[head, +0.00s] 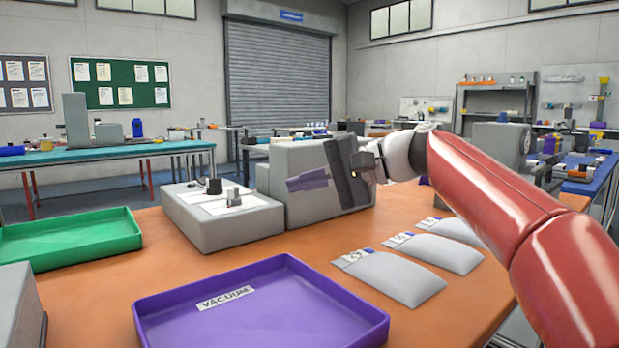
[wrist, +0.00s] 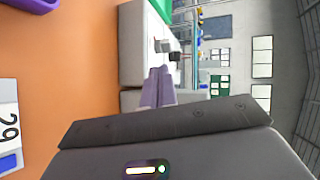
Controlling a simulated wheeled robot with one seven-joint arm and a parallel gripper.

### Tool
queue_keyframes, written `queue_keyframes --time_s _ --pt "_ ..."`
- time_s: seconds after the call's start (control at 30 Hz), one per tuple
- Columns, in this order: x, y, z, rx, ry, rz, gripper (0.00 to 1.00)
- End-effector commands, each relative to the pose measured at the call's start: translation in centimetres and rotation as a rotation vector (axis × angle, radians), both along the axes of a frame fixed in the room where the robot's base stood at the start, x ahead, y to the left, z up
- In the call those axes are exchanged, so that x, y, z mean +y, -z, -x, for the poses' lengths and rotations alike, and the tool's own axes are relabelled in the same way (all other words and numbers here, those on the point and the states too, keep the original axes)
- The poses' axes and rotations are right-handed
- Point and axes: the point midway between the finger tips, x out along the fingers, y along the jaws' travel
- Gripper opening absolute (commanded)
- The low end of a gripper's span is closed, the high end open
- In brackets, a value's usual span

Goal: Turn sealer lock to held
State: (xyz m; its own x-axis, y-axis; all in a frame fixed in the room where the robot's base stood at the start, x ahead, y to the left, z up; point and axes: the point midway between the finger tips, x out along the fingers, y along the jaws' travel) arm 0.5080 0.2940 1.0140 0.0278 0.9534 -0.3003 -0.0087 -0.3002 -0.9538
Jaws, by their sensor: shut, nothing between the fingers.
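The grey sealer has a low, flat-topped body (head: 222,226) on the orange bench. On its top are a black round knob (head: 213,186) and a small grey upright piece (head: 234,197); I cannot tell which is the lock or how it is set. My gripper (head: 289,185) is shut and empty, with its purple fingers together and pointing left. It hangs in front of a larger grey block (head: 278,160) and hides part of it. In the wrist view the shut fingers (wrist: 158,70) point toward the knob (wrist: 174,56) and grey piece (wrist: 162,45), apart from both.
A purple tray (head: 355,318) marked VACUUM lies in front, and a green tray (head: 75,233) is at the left. Several pale pouches with number labels, one nearest (head: 395,280), lie below my arm. Bare orange bench (head: 160,265) shows between the trays and the sealer.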

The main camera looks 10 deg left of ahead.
Motion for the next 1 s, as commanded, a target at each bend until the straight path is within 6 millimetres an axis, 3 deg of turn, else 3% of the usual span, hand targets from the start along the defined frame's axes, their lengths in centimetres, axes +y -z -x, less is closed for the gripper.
queue_keyframes --time_s 0.2,0.4,0.6,1.0 --pt "4.7 1.4 0.0 0.003 -0.005 0.0 0.0" --pt "7.9 1.5 -0.1 0.0 -0.004 -0.001 0.0" --pt "9.3 1.7 -0.3 0.001 -0.001 0.0 0.0" --pt "9.4 1.7 -0.2 0.0 0.002 0.0 0.0"
